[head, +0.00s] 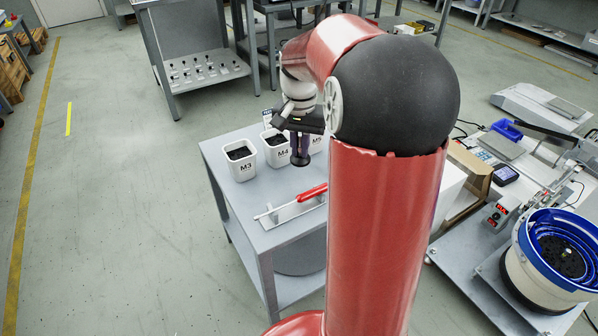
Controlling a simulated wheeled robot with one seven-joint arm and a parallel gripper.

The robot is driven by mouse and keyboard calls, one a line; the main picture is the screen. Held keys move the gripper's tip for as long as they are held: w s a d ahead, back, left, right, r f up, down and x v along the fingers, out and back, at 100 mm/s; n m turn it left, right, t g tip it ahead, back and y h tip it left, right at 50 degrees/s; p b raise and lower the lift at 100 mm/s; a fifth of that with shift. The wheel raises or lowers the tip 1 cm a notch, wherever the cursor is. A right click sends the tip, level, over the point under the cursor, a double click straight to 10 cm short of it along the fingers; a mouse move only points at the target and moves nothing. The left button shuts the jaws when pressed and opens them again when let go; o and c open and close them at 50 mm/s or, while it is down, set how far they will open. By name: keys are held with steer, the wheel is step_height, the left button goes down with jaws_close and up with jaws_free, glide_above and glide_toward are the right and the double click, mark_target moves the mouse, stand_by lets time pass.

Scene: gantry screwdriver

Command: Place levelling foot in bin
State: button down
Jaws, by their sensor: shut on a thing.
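My gripper (298,132) is above the right part of the small grey table, shut on a dark levelling foot (300,158). The foot hangs below the jaws with its wide round end down. In the picture it lies between the white M4 bin (278,160) and the white M5 bin (317,155), overlapping their edges. I cannot tell its exact height or whether it touches a bin. The white M3 bin (243,171) stands to the left. The M3 and M4 bins hold dark parts. My arm hides part of the M5 bin.
A red-handled screwdriver (311,193) lies on a holder on the grey table (226,149). A shelf with several small upright parts (205,69) stands at the back left. A blue-rimmed bowl feeder (541,262) stands at the right. The floor at left is clear.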

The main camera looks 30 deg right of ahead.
step_height(320, 180, down, 8)
steer(key=shift+r+b, duration=0.1)
steer(key=shift+b, duration=0.2)
steer(key=c, duration=1.5)
jaws_free()
steer(key=shift+f, duration=0.2)
